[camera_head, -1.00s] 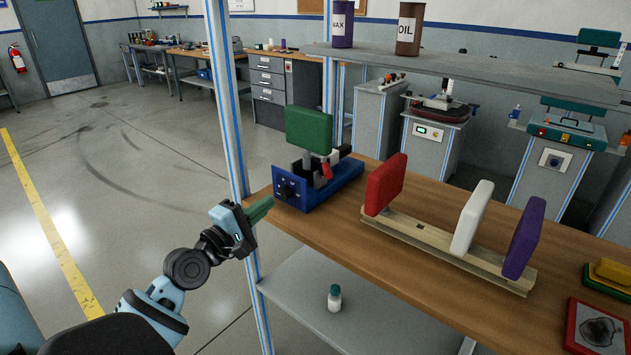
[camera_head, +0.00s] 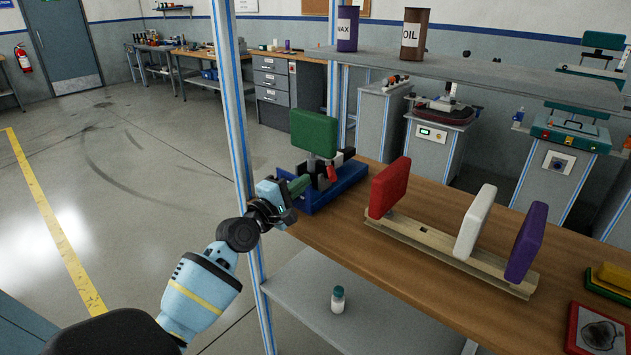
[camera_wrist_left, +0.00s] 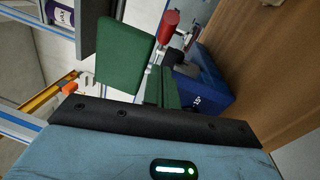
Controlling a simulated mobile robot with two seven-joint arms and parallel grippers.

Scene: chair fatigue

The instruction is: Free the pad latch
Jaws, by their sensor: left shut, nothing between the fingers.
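A blue fixture (camera_head: 340,186) stands at the left end of the bench and holds a green pad (camera_head: 314,133) upright. A small red lever (camera_head: 332,173) sits below the pad, and I take it for the latch. My left gripper (camera_head: 299,185) has green fingers, shut and empty, at the fixture's near left side; contact is unclear. In the left wrist view the fingers (camera_wrist_left: 161,90) point toward the fixture. There the green pad (camera_wrist_left: 123,52) is at the left, the red lever (camera_wrist_left: 168,26) above, and the blue base (camera_wrist_left: 208,88) at the right. My right gripper is not in view.
A wooden rack (camera_head: 430,247) with red (camera_head: 389,187), white (camera_head: 474,222) and purple (camera_head: 526,242) pads stands right of the fixture. A frame post (camera_head: 232,110) rises beside my left arm. A shelf (camera_head: 480,75) overhangs the bench. A small bottle (camera_head: 338,300) stands on the lower shelf.

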